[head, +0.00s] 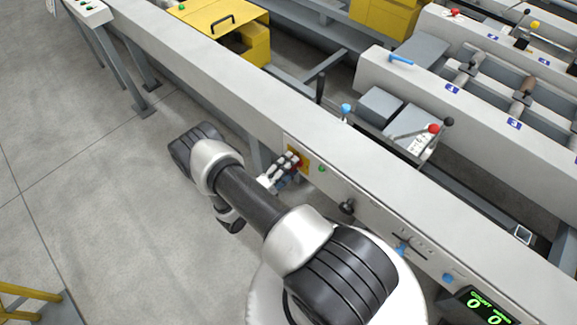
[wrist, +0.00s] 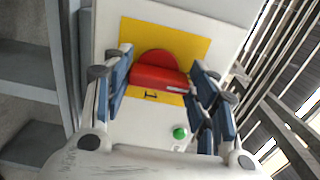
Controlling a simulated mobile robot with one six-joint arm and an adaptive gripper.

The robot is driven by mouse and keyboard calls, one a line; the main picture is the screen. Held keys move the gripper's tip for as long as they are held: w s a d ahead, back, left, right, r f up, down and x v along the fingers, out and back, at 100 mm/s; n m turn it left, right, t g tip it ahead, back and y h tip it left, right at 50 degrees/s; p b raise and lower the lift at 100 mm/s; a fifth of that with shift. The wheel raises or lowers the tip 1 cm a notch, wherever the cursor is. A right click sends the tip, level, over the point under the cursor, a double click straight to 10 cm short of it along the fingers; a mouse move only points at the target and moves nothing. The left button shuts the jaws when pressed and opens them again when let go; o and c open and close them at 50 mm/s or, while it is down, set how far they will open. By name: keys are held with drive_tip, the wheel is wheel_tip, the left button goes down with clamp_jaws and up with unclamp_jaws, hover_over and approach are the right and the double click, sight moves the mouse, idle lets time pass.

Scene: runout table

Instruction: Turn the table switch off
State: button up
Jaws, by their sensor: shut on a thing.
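The table switch is a red rotary handle (wrist: 158,78) on a yellow plate (wrist: 192,45), fixed to the side of the long grey table beam (head: 270,113). In the wrist view the handle bar lies roughly crosswise, with a black mark like a "1" just below it on the plate. My gripper (wrist: 161,76) has its blue-padded fingers at both ends of the bar and is shut on it. In the head view my gripper (head: 289,168) is at the yellow plate (head: 304,161) and partly hides the handle.
A green button (wrist: 180,133) sits below the plate in the wrist view. Further right along the beam in the head view are a black knob (head: 347,207), a blue lever (head: 401,250) and a green-digit display (head: 487,306). Open concrete floor (head: 110,230) lies to the left.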

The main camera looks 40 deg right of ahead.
idle(0.3)
drive_tip(key=o, duration=1.1)
drive_tip(key=shift+c, duration=0.2)
drive_tip(key=s+a, duration=0.1)
drive_tip(key=a, duration=1.1)
